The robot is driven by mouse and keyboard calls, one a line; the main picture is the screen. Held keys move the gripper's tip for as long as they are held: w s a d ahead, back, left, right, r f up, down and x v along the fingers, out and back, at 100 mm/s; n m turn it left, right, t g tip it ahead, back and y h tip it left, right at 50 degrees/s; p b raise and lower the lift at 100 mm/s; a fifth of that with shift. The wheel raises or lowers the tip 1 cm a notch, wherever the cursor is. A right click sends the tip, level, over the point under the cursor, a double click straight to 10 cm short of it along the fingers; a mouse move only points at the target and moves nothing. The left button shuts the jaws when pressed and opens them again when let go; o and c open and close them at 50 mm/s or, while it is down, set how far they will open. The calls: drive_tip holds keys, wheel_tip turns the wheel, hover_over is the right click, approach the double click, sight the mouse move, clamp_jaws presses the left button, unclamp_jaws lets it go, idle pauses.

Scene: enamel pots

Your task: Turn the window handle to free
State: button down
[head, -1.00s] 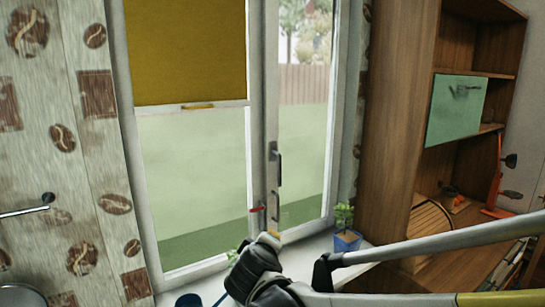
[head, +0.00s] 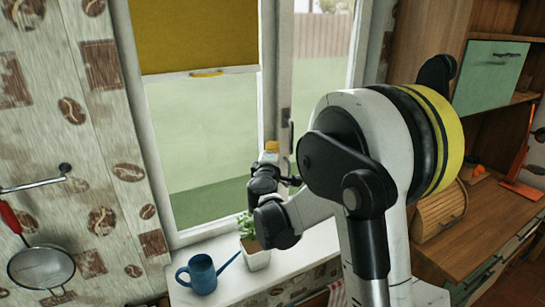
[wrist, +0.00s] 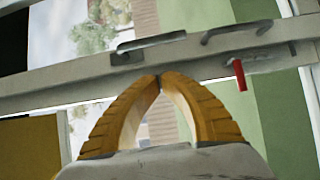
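The window handle (wrist: 150,45) is a dark grey lever on the pale window frame (wrist: 60,88), which runs across the wrist view. In the head view a dark part of the handle (head: 291,135) shows on the frame, just right of my gripper (head: 271,147). In the wrist view my gripper (wrist: 160,80) has its two yellow ribbed fingers arched together with the tips meeting. Nothing shows between them. The tips point at the frame just below the handle in that picture; whether they touch it I cannot tell.
A grey loop (wrist: 236,30) and a red tab (wrist: 239,74) sit along the same frame. A blue watering can (head: 202,274) and a potted plant (head: 256,258) stand on the sill below. A wooden cabinet (head: 425,50) is at the right.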

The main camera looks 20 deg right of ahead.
sight(284, 143)
drive_tip(key=shift+w+d, duration=0.4)
drive_tip(key=shift+d, duration=0.4)
drive_tip(key=shift+w+d, duration=0.4)
drive_tip(key=shift+d, duration=0.4)
drive_tip(key=shift+w+d, duration=0.4)
drive_tip(key=shift+d, duration=0.4)
drive_tip(key=shift+a+f+b, duration=0.1)
drive_tip(key=shift+a+b, duration=0.05)
drive_tip(key=shift+b, duration=0.25)
